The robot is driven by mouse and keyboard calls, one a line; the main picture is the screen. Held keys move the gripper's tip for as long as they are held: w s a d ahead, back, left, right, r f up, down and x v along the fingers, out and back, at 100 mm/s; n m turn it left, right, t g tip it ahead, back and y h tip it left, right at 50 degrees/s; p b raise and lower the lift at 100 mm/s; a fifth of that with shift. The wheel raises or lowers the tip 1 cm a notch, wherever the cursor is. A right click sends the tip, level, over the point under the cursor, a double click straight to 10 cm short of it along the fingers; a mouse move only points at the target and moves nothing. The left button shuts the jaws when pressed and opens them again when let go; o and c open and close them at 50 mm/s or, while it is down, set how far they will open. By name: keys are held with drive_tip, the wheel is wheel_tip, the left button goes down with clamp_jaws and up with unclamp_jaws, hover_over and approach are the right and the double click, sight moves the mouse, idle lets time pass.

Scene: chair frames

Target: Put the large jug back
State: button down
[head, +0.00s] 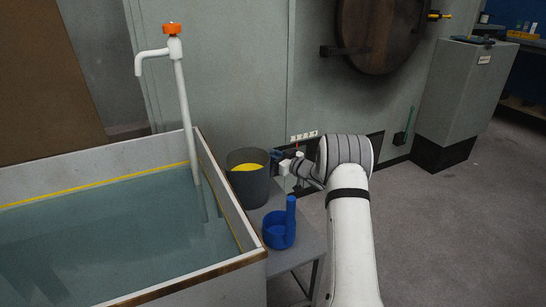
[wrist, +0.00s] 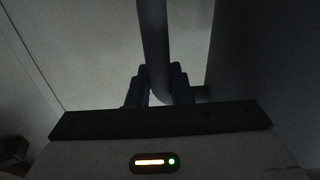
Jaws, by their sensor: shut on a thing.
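The large jug (head: 247,186) is dark grey, with yellow showing inside it. In the head view it is upright at the back of a small grey table, close to the tank's right wall. I cannot tell whether its base touches the table. My gripper (head: 278,155) is at the jug's right side, near its rim. In the wrist view my gripper (wrist: 161,84) has its blue fingers shut on a grey upright bar, the jug's handle (wrist: 154,40). The jug's dark wall (wrist: 262,60) fills the right of that view.
A small blue jug (head: 278,232) with an upright handle stands on the grey table (head: 296,254), in front of the large jug. A water-filled tank (head: 228,190) with a white pump (head: 183,100) is at left. Grey cabinets stand behind. The floor at right is clear.

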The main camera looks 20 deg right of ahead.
drive_tip(key=shift+f, duration=0.1)
drive_tip(key=c, duration=1.3)
unclamp_jaws()
drive_tip(key=shift+r, duration=0.2)
drive_tip(key=p+v, duration=0.3)
drive_tip(key=v, duration=0.9)
drive_tip(key=shift+p, duration=0.3)
